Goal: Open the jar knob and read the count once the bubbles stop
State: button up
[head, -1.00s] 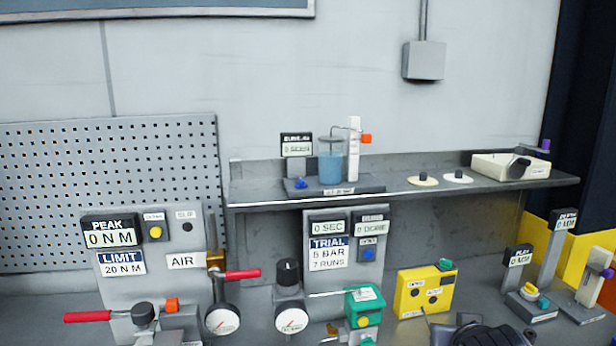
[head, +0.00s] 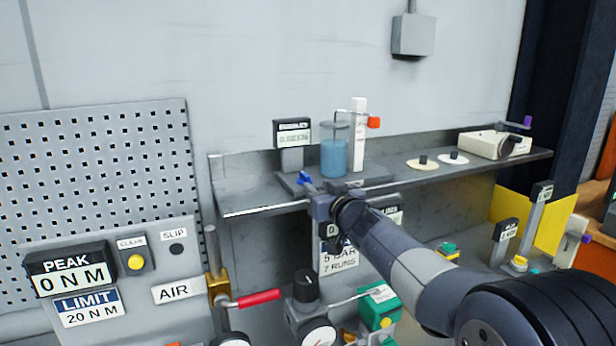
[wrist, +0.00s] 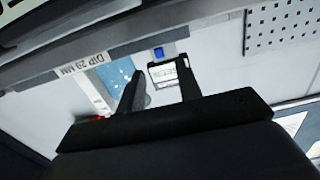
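The jar (head: 334,150) of blue liquid stands on the shelf (head: 225,192); it also shows in the wrist view (wrist: 117,74), with small pale specks in the blue. The blue knob (head: 305,178) sits at the front left of the jar's base, below the count display (head: 292,134), whose digits are too blurred to read surely. My gripper (head: 316,192) is at the shelf's front edge, close to the knob. In the wrist view my gripper (wrist: 160,66) has its two fingers apart, with the knob (wrist: 158,52) and display (wrist: 165,72) seen beyond the gap. I cannot tell contact.
Two discs (head: 421,164) and a white device (head: 492,145) stand on the shelf to the right. Below are a red-handled valve (head: 258,299), a green box (head: 380,306) and gauges.

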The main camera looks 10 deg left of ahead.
aim_at(308, 178)
jog(key=p+x, duration=0.1)
jog(key=x, duration=0.5)
jog(key=shift+w+a+p, duration=0.25)
jog(key=shift+w+p, duration=0.05)
jog(key=shift+p, duration=0.1)
jog(key=shift+c, duration=0.4)
grip_shut()
